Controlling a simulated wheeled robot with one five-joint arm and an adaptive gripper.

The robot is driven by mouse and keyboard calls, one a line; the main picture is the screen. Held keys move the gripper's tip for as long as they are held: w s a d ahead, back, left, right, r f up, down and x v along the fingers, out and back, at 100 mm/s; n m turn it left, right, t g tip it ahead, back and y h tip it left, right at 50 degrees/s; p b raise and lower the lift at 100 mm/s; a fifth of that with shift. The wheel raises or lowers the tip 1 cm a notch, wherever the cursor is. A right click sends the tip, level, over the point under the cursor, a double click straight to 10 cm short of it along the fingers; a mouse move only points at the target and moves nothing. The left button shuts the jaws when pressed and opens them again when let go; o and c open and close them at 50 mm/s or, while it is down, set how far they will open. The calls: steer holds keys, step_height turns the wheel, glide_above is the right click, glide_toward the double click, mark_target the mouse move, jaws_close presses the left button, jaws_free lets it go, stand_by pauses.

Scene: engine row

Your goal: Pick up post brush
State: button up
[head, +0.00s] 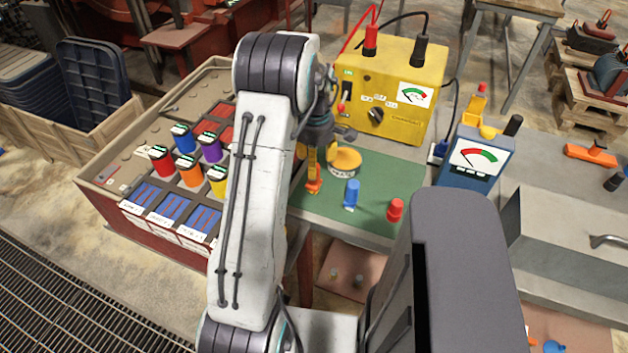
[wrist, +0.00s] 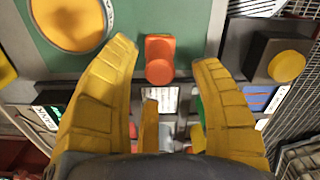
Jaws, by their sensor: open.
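My gripper (head: 312,165) points down at the left end of the green mat (head: 372,180), partly hidden behind my arm in the head view. Its yellow fingers are spread in the wrist view (wrist: 166,53), with nothing held. A small orange piece (head: 314,186), which looks like the post brush, stands upright under the fingers. In the wrist view the orange piece (wrist: 160,60) shows between the fingertips, near the mat's edge. I cannot tell how far below the fingertips it is. A blue piece (head: 351,194) and a red piece (head: 395,210) stand further right on the mat.
A yellow-topped tub (head: 345,159) stands close beside my gripper. A yellow charger box (head: 390,88) is behind the mat, and a blue meter (head: 474,158) is at its right. A battery tray (head: 125,165) with several coloured caps is at the left.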

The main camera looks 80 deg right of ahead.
steer(key=shift+w+d+f+p, duration=0.1)
steer(key=shift+f+p, duration=0.25)
steer(key=shift+f, duration=1.15)
steer(key=shift+w+f+p, duration=0.1)
steer(key=shift+f+p, duration=0.2)
steer(key=shift+f, duration=1.15)
steer(key=shift+o, duration=0.2)
jaws_close()
